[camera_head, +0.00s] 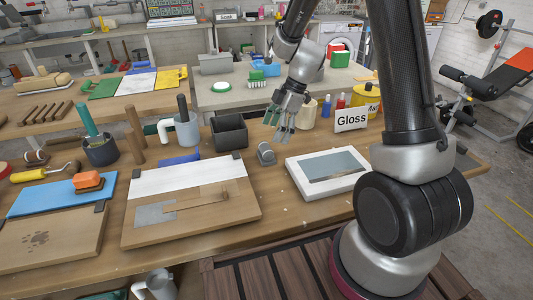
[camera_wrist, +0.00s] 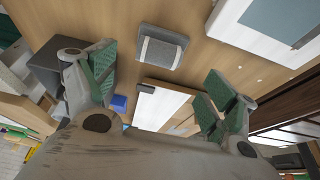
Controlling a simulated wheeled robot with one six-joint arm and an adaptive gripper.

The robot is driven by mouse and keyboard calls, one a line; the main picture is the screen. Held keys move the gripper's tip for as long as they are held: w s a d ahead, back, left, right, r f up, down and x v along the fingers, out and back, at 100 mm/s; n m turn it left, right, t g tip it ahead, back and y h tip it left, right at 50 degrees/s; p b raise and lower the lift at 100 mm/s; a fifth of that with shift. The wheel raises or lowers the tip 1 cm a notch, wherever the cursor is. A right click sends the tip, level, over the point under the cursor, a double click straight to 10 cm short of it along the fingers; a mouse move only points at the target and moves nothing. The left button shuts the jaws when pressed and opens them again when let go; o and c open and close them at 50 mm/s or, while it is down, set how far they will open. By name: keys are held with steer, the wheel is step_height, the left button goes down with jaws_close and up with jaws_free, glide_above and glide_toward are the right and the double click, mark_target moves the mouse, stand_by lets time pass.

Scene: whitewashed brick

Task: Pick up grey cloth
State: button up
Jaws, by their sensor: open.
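A small grey folded or rolled piece, which looks like the grey cloth (camera_head: 265,154), lies on the wooden bench between the wooden board and the white-framed panel. In the wrist view the grey cloth (camera_wrist: 148,50) has a lighter band around it and lies beyond the fingers, near the top middle. My gripper (camera_head: 283,122) is open and empty above the bench, just behind and above the cloth in the head view. In the wrist view my gripper (camera_wrist: 162,82) has its green-padded fingers spread wide, apart from the cloth.
The white-framed panel (camera_head: 297,173) lies right of the cloth, and a wooden board (camera_head: 225,207) with a white strip lies to its left. A black open box (camera_head: 229,132) stands behind left. Bare bench surrounds the cloth.

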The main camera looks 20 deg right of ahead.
mark_target(267, 146)
steer(key=x, duration=0.7)
steer(key=shift+w+a+f, duration=0.1)
steer(key=shift+a, duration=0.05)
steer(key=c, duration=1.1)
